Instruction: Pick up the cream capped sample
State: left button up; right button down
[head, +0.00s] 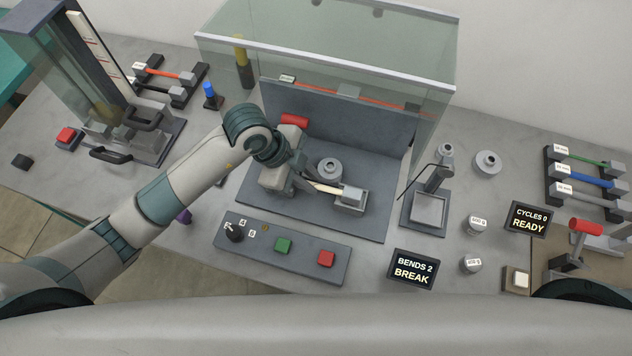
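A short cream piece (326,188) lies inside the glass-walled bend tester, its right end at a grey clamp block (351,198). I take it for the cream capped sample, but no cap can be made out. My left gripper (304,181) is reaching in over the tester base, with its fingers at the left end of the cream piece. The fingers are small and partly hidden by the wrist, so I cannot tell whether they are closed on it. My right gripper is not in view.
A glass shield (330,50) stands behind and over the tester. In front is a button panel (283,247) with green and red buttons. A display (412,269) reads "BENDS 2 BREAK". Sample racks stand left (158,87) and right (590,183). Weights (471,264) and a scale (428,209) stand right.

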pick_arm(q)
jog(key=shift+x, duration=0.75)
jog(key=shift+c, duration=0.6)
grip_shut()
jog(key=shift+r, duration=0.2)
